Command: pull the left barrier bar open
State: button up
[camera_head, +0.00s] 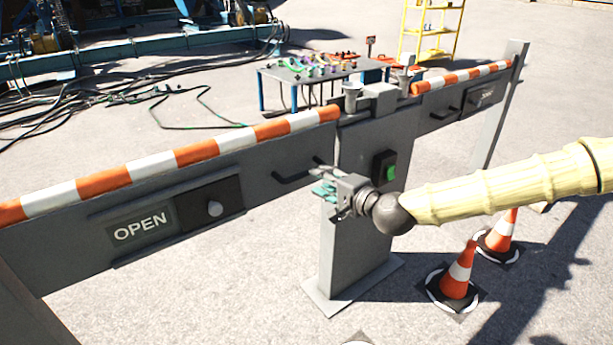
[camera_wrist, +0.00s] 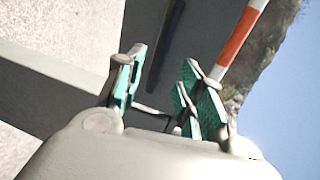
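The left barrier bar (camera_head: 75,245) is a grey panel with an orange and white striped rail (camera_head: 150,165) along its top and an "OPEN" label on its face. It runs from the lower left to the grey centre post (camera_head: 350,245). A dark handle (camera_head: 292,179) sits on the bar near the post. My gripper (camera_head: 322,190) is just right of this handle, in front of the post. In the wrist view my gripper (camera_wrist: 162,65) has its green-padded fingers apart. A dark rod (camera_wrist: 165,45) shows beyond the gap. I cannot tell whether the fingers touch anything.
The post carries a green button (camera_head: 390,173). The right barrier bar (camera_head: 450,105) extends behind. Traffic cones (camera_head: 458,275) stand below my arm. A table (camera_head: 310,72), a yellow shelf (camera_head: 430,30) and cables lie beyond.

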aim_at(308, 174)
jog(key=x, duration=0.8)
jog(key=shift+b, duration=0.35)
grip_shut()
